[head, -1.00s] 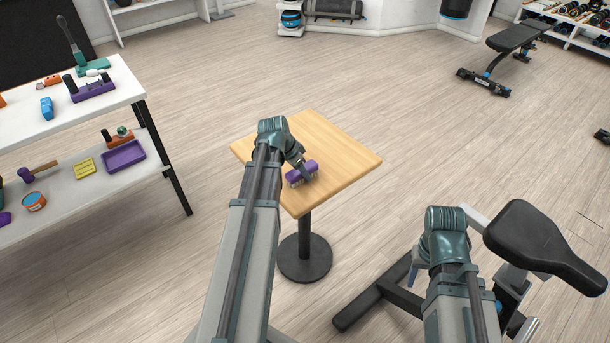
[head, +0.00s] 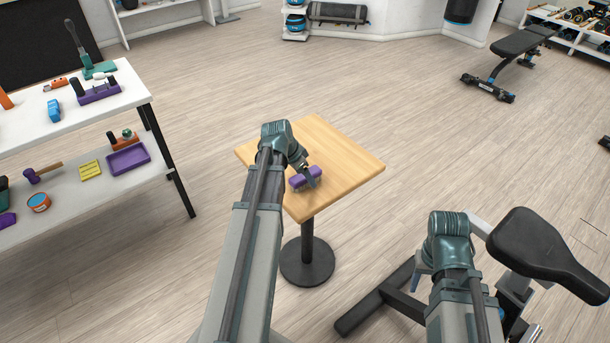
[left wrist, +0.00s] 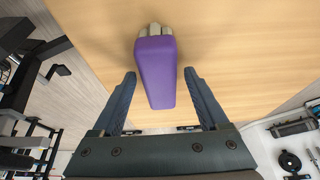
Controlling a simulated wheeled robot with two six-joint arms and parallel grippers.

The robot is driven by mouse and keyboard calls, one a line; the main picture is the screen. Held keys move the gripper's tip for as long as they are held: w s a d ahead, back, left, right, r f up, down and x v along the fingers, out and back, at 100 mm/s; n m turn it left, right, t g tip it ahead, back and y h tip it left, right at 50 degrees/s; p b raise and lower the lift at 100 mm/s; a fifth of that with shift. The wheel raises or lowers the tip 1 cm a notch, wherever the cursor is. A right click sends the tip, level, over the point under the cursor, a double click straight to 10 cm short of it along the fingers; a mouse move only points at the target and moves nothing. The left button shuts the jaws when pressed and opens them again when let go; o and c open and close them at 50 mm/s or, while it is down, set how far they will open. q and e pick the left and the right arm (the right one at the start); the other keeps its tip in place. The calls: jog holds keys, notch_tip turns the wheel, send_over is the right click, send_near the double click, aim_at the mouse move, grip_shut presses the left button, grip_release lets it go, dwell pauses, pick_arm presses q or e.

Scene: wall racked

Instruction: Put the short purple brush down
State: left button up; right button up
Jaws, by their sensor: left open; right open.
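The short purple brush (head: 299,181) sits on the small wooden table (head: 345,165), near its middle. In the left wrist view the brush (left wrist: 156,75) shows its smooth purple block, with pale bristles at the far end. My left gripper (left wrist: 160,73) is open, with one finger on each side of the brush and a visible gap to each. In the head view my left gripper (head: 312,179) is over the brush and partly hides it. My right gripper (head: 416,282) is low at the right, away from the table, largely hidden by its own arm.
A white two-level rack (head: 125,98) at left holds tools, a purple tray (head: 128,160) and a purple mallet (head: 33,176). An exercise machine with a black seat (head: 545,245) stands close to my right arm. Bare tabletop surrounds the brush.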

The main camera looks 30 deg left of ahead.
pick_arm(q)
jog(key=p+v, duration=1)
jog(key=v, duration=0.1)
jog(key=shift+r, duration=0.25)
jog(key=shift+d, duration=0.1)
jog(key=s+d+g+y, duration=0.1)
jog(key=s+d, duration=0.3)
jog(key=d, duration=0.6)
jog(key=s+d+f+g+y, duration=0.1)
jog(key=s+d, duration=0.3)
jog(key=d, duration=0.7)
jog(key=s+d+g+y, duration=0.1)
jog(key=s+d, duration=0.3)
jog(key=d, duration=0.7)
jog(key=shift+f+n+g, duration=0.3)
jog(key=shift+g, duration=0.5)
jog(key=shift+s+d, duration=0.1)
